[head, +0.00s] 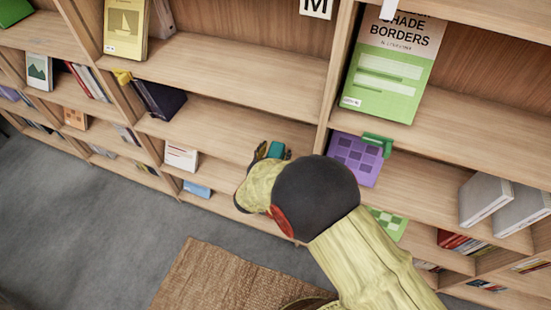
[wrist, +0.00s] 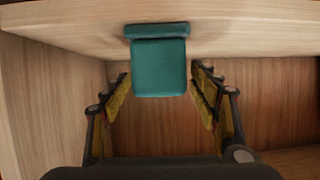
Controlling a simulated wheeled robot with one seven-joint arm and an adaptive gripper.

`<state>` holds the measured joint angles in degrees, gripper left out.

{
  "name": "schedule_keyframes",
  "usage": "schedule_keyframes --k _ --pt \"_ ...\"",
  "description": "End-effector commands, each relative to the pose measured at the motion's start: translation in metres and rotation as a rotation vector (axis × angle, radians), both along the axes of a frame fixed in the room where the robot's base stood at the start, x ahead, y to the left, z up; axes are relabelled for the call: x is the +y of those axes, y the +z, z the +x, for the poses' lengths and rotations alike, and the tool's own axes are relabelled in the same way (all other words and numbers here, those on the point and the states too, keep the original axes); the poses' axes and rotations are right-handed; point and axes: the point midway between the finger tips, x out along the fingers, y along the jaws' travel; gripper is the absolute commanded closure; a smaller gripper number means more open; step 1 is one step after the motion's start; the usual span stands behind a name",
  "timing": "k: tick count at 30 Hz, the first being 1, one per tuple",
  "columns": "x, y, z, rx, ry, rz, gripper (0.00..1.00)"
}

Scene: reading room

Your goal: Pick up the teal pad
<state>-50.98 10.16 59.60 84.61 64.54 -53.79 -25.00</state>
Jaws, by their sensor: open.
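The teal pad (wrist: 158,68) is a small block with a wider strip along its top edge, in the upper middle of the wrist view. It lies against the pale shelf board, between my gripper's two yellow-padded fingers. My gripper (wrist: 160,100) is open, with a gap between each finger and the pad. In the head view the teal pad (head: 276,149) shows between the fingertips of my gripper (head: 273,151), at a shelf of the bookcase. My arm hides part of the shelf around it.
The wooden shelf board (wrist: 60,30) and a side panel (wrist: 40,100) stand close to my gripper. A purple book (head: 356,160) with a green piece (head: 377,141) is to the right. A white book (head: 181,157) and blue book (head: 197,189) are to the left.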

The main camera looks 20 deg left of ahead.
Motion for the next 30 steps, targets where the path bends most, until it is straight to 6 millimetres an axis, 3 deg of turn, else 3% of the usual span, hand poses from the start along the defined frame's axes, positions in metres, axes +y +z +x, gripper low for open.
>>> schedule_keyframes --k 8,30 --pt "0.0001 -0.0006 0.0041 0.000 0.001 0.000 0.41" --pt "0.0000 -0.0008 0.0038 0.000 0.001 0.000 0.83"
